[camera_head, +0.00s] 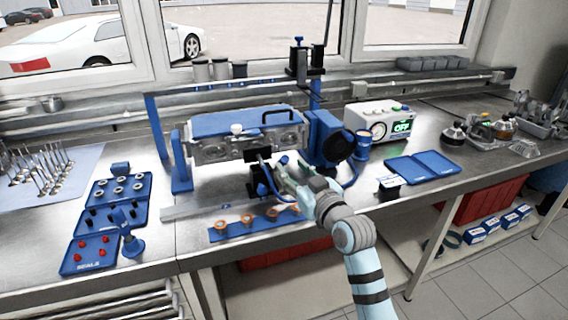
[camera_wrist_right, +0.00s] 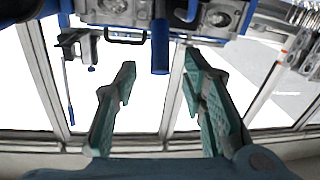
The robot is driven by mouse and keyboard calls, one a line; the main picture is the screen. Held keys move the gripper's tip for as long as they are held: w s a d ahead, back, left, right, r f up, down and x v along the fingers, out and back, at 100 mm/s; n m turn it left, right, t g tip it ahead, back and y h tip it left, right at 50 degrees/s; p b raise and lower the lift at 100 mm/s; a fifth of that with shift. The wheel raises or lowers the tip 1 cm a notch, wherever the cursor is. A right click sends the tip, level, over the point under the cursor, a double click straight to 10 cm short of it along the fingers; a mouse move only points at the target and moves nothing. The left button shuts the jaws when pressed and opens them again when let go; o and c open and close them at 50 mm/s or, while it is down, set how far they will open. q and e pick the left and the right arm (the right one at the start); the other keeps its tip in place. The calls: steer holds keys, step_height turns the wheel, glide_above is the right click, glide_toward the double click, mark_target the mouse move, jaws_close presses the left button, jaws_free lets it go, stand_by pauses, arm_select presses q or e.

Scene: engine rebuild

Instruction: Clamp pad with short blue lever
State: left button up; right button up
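My right gripper (camera_head: 282,168) is in front of the engine fixture, below the grey cylinder head (camera_head: 220,148). In the right wrist view its two green fingers (camera_wrist_right: 159,72) are spread apart with nothing held between them. A short blue lever (camera_wrist_right: 160,48) hangs between and just beyond the fingertips in that view; I see no clear contact. In the head view a black clamp part (camera_head: 258,155) sits just left of the fingertips. The pad's contact with the head is hidden. My left gripper is not in view.
A blue strip with copper-coloured rings (camera_head: 228,232) lies below the gripper at the bench front. Blue parts trays (camera_head: 122,216) are at left. A white control box reading OFF (camera_head: 378,122) and an open blue case (camera_head: 424,167) are at right. A blue motor-like unit (camera_head: 328,140) stands close beside the gripper.

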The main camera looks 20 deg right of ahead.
mark_target(284, 160)
steer(key=x, duration=0.5)
steer(key=shift+w+b, duration=0.15)
steer(key=shift+b, duration=0.15)
jaws_close()
